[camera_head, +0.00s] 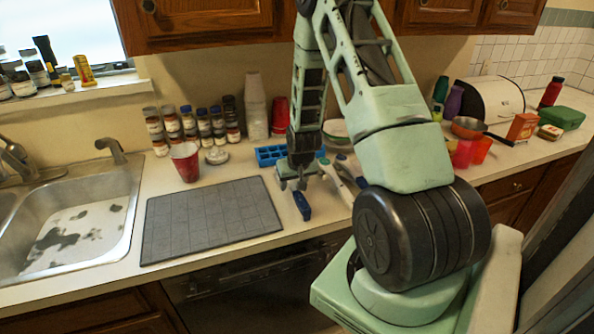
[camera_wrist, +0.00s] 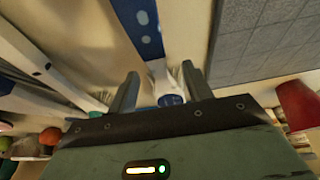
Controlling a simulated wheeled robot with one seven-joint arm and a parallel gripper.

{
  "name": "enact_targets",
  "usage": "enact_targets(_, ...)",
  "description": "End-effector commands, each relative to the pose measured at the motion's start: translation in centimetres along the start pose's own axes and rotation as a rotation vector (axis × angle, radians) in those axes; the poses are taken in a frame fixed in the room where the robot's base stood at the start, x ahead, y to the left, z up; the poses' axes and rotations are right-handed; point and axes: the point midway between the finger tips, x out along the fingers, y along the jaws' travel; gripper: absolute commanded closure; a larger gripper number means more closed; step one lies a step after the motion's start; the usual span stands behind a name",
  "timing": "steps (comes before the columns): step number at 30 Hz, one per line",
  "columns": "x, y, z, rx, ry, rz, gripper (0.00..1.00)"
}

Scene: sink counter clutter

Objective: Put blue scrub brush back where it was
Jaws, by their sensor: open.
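The blue scrub brush (camera_head: 302,206) appears to be the slim blue piece on the counter near its front edge, right of the grey mat. In the wrist view, a blue piece with pale spots (camera_wrist: 143,28) lies ahead of the fingers, with a white part and more blue between them; I cannot tell whether all of it is one brush. My gripper (camera_head: 292,184) is open, pointing down close above the brush's rear end. Its two fingers stand apart in the wrist view (camera_wrist: 160,88), with no grip visible. My gripper hides part of the brush.
The grey mat (camera_head: 212,217) lies to the left, beside the sink (camera_head: 128,225). A red cup (camera_head: 185,161) stands behind it. A blue tray (camera_head: 268,154) sits behind my gripper. Pale long utensils (camera_head: 338,182) lie close on the right. Jars line the wall.

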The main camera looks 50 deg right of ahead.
Motion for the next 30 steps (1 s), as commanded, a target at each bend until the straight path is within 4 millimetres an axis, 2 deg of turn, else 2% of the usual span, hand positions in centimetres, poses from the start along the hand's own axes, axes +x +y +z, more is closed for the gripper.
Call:
enact_targets(15,-8.2,0.0,0.0,0.000,0.004,0.000,0.50)
enact_targets(21,-9.7,0.0,0.0,0.000,0.001,0.000,0.50)
enact_targets(26,-10.1,0.0,0.0,0.000,0.000,0.000,0.50)
enact_targets(29,-10.4,-1.3,0.2,-0.023,-0.006,-0.013,0.50)
enact_targets(30,-10.9,-2.6,0.4,-0.048,-0.012,-0.026,0.50)
